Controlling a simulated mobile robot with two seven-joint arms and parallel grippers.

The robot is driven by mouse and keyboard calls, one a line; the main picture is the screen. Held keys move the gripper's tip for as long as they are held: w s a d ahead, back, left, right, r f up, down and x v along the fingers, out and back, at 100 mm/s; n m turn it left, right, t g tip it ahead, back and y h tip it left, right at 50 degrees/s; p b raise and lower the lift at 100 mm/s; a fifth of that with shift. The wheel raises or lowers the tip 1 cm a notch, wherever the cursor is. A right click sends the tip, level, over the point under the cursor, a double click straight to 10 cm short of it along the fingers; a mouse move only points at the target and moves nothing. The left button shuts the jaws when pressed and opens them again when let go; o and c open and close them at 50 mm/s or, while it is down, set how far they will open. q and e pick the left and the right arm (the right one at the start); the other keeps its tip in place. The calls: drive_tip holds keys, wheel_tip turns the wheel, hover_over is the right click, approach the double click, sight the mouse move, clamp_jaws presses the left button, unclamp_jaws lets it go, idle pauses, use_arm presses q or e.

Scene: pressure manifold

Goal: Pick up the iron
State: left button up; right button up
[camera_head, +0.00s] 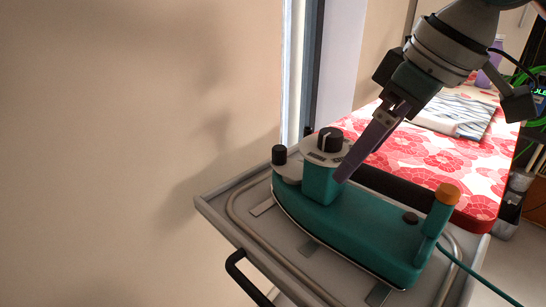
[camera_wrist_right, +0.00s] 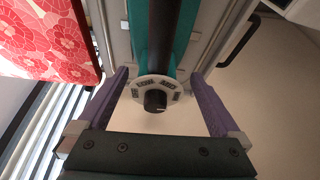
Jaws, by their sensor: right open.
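The teal iron (camera_head: 345,222) lies on a grey metal tray (camera_head: 232,208) in the head view. It has a black knob at its front end and an orange cap on the rear post. My right gripper (camera_head: 346,176) reaches down from the upper right to the iron's front post, beside the knob. In the right wrist view the purple fingers (camera_wrist_right: 160,74) are apart, with the iron's dial and black knob (camera_wrist_right: 155,100) between them. I cannot tell whether either finger touches the iron. My left gripper is not in view.
A red floral ironing board (camera_head: 455,160) with a striped cloth (camera_head: 460,118) on it stands behind the tray. A black handle (camera_head: 240,275) juts from the tray's front. A teal cord (camera_head: 470,268) trails right. A beige wall fills the left.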

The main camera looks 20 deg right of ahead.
sight(342, 202)
drive_tip(key=shift+w+a+f, duration=0.1)
drive_tip(key=shift+a+f, duration=0.1)
drive_tip(key=shift+f, duration=0.4)
drive_tip(key=shift+d+b+x, duration=0.15)
drive_tip(key=shift+b+x, duration=0.1)
drive_tip(key=shift+x, duration=1.15)
drive_tip(key=shift+d+b+x, duration=0.15)
drive_tip(key=shift+b+x, duration=0.05)
drive_tip(key=shift+x, duration=1.15)
drive_tip(key=c, duration=1.3)
drive_tip(key=shift+c, duration=0.5)
drive_tip(key=shift+r, duration=0.1)
